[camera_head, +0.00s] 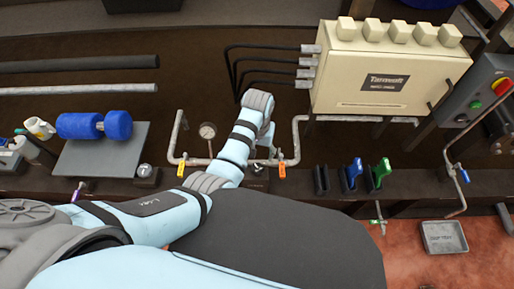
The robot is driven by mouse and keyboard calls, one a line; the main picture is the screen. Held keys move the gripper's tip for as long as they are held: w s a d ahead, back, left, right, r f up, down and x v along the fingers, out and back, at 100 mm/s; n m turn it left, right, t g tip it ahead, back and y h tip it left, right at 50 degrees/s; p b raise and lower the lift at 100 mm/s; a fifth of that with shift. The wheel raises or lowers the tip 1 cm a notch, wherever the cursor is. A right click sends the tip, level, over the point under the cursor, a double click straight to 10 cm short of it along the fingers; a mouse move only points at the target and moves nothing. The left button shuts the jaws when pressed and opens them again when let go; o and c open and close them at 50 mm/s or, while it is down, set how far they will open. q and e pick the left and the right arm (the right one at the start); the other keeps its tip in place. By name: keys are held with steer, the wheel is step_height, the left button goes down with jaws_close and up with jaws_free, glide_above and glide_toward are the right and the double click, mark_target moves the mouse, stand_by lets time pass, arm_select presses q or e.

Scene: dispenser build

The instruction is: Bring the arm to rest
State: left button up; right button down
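My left arm (150,215), light blue with dark bands, comes in from the lower left. It reaches over the dark bench edge toward the pipework in the middle and bends back at a grey joint (258,100). Its far end drops behind the arm's own links, close to the pipes, so the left gripper cannot be made out. I cannot tell whether the arm touches the pipes. My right arm and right gripper are not in view.
Grey pipes with a gauge (207,131), a yellow valve handle (181,170) and an orange one (281,170) surround the arm's end. A cream cabinet (385,75) stands right. Black, blue (351,173) and green (380,172) handles line the edge. Blue rollers (95,125) lie left.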

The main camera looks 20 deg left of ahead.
arm_select(q)
step_height(320, 180, up, 2)
steer(key=shift+r, duration=0.15)
stand_by(0.4)
steer(key=s+a+f+t, duration=0.2)
steer(key=s+a+f, duration=0.3)
steer(key=s+a, duration=0.65)
steer(key=s+a+r+m+t+y, duration=0.1)
steer(key=s+r, duration=0.2)
steer(key=s, duration=0.3)
steer(key=s+r+t, duration=0.1)
steer(key=s+r, duration=0.2)
steer(key=s, duration=0.4)
step_height(320, 180, down, 16)
steer(key=s+a+g+p, duration=0.2)
steer(key=p, duration=0.4)
steer(key=s+a+f+p, duration=0.1)
steer(key=s+f+p, duration=0.3)
steer(key=s, duration=0.9)
step_height(320, 180, down, 2)
steer(key=shift+f+g, duration=0.1)
steer(key=shift+g, duration=0.3)
